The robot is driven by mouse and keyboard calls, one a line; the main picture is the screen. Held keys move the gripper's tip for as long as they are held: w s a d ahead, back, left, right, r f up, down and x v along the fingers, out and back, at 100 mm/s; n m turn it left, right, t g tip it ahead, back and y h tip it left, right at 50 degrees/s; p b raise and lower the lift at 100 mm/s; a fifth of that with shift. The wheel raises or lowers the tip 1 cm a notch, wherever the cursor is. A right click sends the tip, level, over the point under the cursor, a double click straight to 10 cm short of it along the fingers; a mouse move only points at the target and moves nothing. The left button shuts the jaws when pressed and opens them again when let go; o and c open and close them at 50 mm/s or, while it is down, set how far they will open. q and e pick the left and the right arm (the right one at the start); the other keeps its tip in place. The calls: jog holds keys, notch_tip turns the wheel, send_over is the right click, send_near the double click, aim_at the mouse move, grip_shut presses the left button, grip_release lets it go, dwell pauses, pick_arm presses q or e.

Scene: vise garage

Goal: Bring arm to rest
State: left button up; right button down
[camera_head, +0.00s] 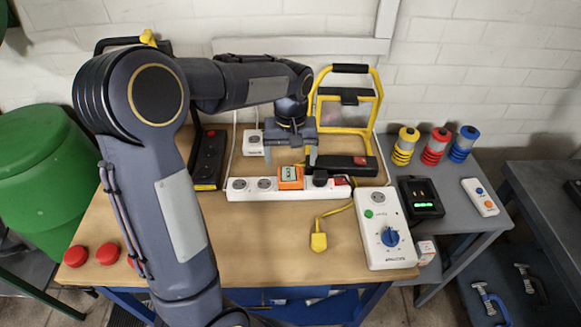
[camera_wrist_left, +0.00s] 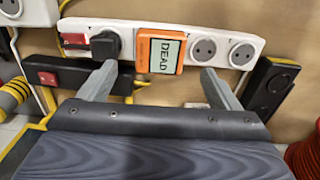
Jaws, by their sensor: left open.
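My left arm comes in from the left in the head view and bends over the wooden workbench (camera_head: 250,255). My left gripper (camera_head: 290,160) points down, open and empty, above the far side of the white power strip (camera_head: 262,194). In the left wrist view its two fingers (camera_wrist_left: 157,85) are spread wide, with the strip (camera_wrist_left: 196,38) beyond them. An orange meter reading "DEAD" (camera_wrist_left: 160,53) sits on the strip between the fingers; it also shows in the head view (camera_head: 291,177). A black plug (camera_wrist_left: 104,45) sits beside the meter. My right gripper is out of view.
A yellow-framed work light (camera_head: 330,128) stands behind the strip. A white box with a blue dial (camera_head: 385,228), a black charger (camera_head: 421,198) and a yellow plug (camera_head: 318,241) are to the right. Red caps (camera_head: 76,256) lie front left. A green bin (camera_head: 42,170) stands left.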

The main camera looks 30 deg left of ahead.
pick_arm(q)
jog(key=shift+r, duration=0.65)
jog(key=shift+s+r, duration=0.15)
jog(key=shift+s, duration=0.05)
jog(key=s+d+r+m+t+h, duration=0.1)
jog(key=s+d+m+t+h, duration=0.1)
jog(key=s, duration=0.9)
jog(key=s+d+m+t+h, duration=0.1)
jog(key=s+d, duration=0.4)
jog(key=s, duration=0.6)
jog(key=m+t, duration=0.1)
jog(key=t, duration=0.1)
jog(key=shift+r+m+t+h, duration=0.3)
jog(key=shift+r+m+h, duration=0.1)
